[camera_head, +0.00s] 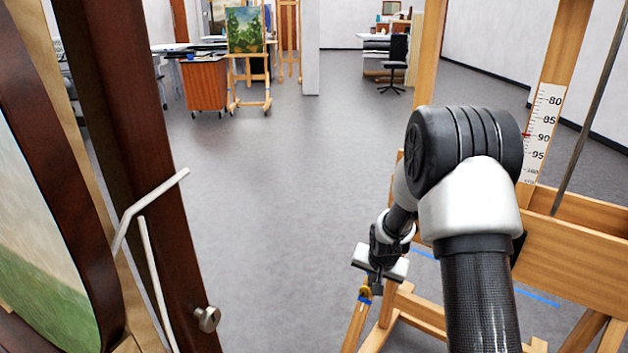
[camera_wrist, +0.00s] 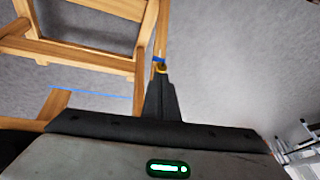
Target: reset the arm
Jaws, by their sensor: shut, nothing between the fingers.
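My arm comes up from the lower right in the head view, bends at a black-and-white joint and reaches forward and down. My gripper (camera_head: 375,287) is small there, low beside the wooden easel's legs. In the wrist view my gripper (camera_wrist: 160,82) shows its dark fingers together, with nothing between them. Just past the fingertips is a wooden bar (camera_wrist: 148,82) with a blue and a yellow band near it. I cannot tell whether the fingers touch it.
A large wooden easel (camera_head: 575,258) with a measuring scale (camera_head: 543,132) stands close on the right. A dark wooden frame (camera_head: 125,150) with pale rods and a painting (camera_head: 40,250) is close on the left. Open grey floor (camera_head: 270,220) lies between; a far easel holds a painting (camera_head: 244,30).

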